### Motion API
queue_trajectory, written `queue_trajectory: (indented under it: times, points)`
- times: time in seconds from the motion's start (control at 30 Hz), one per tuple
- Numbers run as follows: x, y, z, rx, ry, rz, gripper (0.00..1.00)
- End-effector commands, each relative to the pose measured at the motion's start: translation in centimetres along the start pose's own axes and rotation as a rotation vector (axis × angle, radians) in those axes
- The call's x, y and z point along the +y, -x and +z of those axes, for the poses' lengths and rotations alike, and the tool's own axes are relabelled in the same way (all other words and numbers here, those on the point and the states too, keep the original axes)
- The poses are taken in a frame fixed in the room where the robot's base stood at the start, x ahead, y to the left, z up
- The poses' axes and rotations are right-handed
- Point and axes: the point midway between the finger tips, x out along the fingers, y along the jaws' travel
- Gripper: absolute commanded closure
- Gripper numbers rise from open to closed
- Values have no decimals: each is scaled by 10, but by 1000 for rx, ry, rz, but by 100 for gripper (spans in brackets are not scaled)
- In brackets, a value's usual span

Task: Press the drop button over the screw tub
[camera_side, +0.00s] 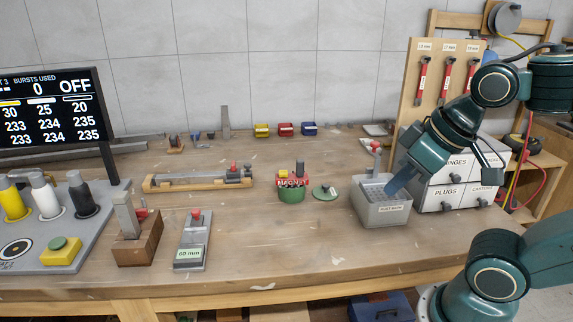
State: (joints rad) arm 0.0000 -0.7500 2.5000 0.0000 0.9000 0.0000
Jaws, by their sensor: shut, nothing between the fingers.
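A green round magnet unit (291,194) with a red "MAGNET" band stands mid-bench. No tub is readably marked for screws. My gripper (396,187) is shut and empty, angled down at the grey box's right rear, well away from the magnet. Whether it touches the box I cannot tell; it hides part of the box.
White drawers (453,190) stand close behind my gripper. A grey panel (85,240) fills the left.

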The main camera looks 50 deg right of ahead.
Motion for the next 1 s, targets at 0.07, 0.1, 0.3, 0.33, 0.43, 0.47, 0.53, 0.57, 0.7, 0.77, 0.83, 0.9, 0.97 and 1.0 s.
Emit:
queue_trajectory:
  times: [0.07,0.1,0.3,0.33,0.43,0.47,0.53,0.57,0.7,0.77,0.83,0.9,0.97,1.0]
  points:
    - [0,0,0,0,0,0,100]
    - [0,0,0,0,0,0,100]
    - [0,0,0,0,0,0,100]
    - [0,0,-1,0,-1,0,100]
    - [0,0,-4,1,-4,-1,100]
    - [0,0,-6,1,-5,-1,100]
    - [0,-1,-11,2,-9,-3,100]
    - [0,-2,-14,3,-11,-4,100]
    - [0,-4,-32,7,-23,-10,100]
    - [0,-6,-42,11,-30,-15,100]
    - [1,-9,-54,14,-42,-20,100]
    - [2,-13,-67,19,-51,-27,100]
    - [4,-16,-78,23,-61,-33,100]
    - [4,-19,-86,26,-67,-38,100]
